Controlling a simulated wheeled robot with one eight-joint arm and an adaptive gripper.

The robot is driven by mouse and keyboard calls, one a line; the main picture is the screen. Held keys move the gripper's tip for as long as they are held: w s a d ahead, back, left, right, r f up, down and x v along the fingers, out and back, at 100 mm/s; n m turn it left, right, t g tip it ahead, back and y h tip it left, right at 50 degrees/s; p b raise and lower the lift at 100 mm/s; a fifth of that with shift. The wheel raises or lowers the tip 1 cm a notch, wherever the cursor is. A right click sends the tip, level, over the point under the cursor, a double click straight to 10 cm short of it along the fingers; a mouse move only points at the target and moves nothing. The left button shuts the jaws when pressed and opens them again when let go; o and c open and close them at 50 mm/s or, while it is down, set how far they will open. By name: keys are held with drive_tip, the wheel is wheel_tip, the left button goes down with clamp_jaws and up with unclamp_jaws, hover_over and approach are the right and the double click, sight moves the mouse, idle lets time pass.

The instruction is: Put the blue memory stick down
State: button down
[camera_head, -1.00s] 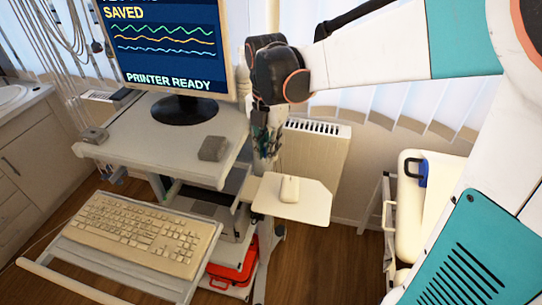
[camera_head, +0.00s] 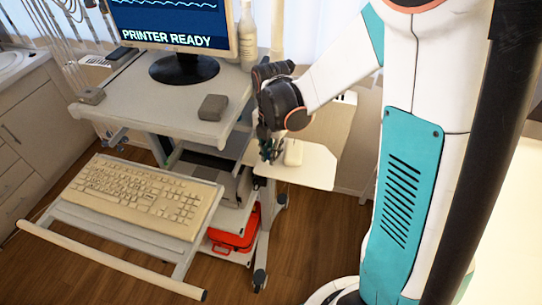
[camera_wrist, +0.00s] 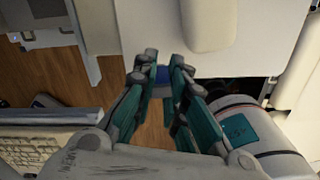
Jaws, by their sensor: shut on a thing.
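My gripper (camera_head: 268,152) is beside the cream mouse (camera_head: 293,152), at the left part of the small white side shelf (camera_head: 318,171). In the wrist view my gripper (camera_wrist: 162,78) has its teal fingers shut on the blue memory stick (camera_wrist: 158,71). Only a small blue part of the stick shows between the fingertips; the fingers hide the rest. In the head view I cannot make out the stick. The stick is close to the edge of the white shelf (camera_wrist: 140,25) in the wrist view; I cannot tell whether it touches. The mouse (camera_wrist: 209,22) is just beyond the fingers.
A cart top (camera_head: 150,110) carries a monitor (camera_head: 185,30) and a grey block (camera_head: 213,107). A cream keyboard (camera_head: 145,195) lies on a lower tray. A red case (camera_head: 236,232) sits low on the cart. Clear shelf surface shows right of the mouse.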

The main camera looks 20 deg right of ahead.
drive_tip(key=shift+f, duration=0.7)
drive_tip(key=shift+f, duration=0.1)
drive_tip(key=shift+f+b, duration=0.4)
drive_tip(key=shift+b, duration=0.1)
drive_tip(key=shift+f, duration=0.15)
drive_tip(key=c, duration=1.9)
unclamp_jaws()
